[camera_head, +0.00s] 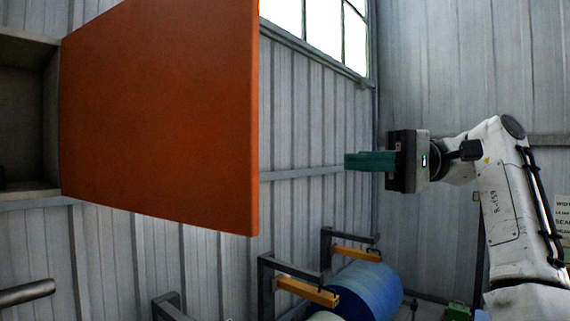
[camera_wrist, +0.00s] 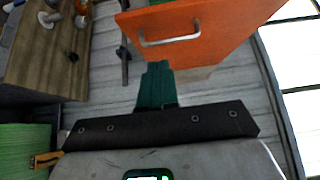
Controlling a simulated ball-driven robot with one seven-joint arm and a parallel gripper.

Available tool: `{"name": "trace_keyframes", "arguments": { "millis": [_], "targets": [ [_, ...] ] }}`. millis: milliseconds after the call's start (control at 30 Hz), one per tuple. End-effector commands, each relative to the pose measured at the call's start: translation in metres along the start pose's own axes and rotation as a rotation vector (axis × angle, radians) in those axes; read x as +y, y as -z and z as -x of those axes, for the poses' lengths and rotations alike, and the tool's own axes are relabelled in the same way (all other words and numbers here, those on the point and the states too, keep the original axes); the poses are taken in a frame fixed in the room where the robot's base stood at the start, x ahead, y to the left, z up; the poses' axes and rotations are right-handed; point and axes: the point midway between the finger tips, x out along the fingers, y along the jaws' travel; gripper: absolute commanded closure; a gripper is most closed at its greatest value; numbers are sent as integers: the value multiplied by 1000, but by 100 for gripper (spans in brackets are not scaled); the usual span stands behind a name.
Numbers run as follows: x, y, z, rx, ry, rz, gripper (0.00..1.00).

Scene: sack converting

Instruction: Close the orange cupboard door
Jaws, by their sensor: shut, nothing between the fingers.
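The orange cupboard door (camera_head: 160,110) stands open in the head view, swung out from the right side of a grey cupboard (camera_head: 25,110) at the left edge. The cupboard's inside shows dark. My gripper (camera_head: 350,161) has green fingers, is shut and empty, and points left. It is to the right of the door's free edge, with a gap in the picture. In the wrist view the orange door (camera_wrist: 225,20) is at the top, with a metal handle (camera_wrist: 170,40) on its face. My fingertips (camera_wrist: 156,66) show just below the handle, apart from it as far as I can tell.
Blue rolls (camera_head: 365,290) on a rack with yellow bars (camera_head: 307,291) stand below. A window (camera_head: 322,30) is in the corrugated wall. The wrist view shows a wooden bench (camera_wrist: 45,60) with small items and a green roll (camera_wrist: 25,150) at left.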

Motion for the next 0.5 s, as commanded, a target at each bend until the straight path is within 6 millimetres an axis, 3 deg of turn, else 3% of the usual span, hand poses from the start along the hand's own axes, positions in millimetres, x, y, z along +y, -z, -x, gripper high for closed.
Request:
{"name": "trace_keyframes", "arguments": {
  "millis": [267, 500],
  "targets": [
    [-6, -2, -28, -11, 2, 2, 100],
    [-7, -3, -76, -11, 2, 2, 100]
  ]
}}
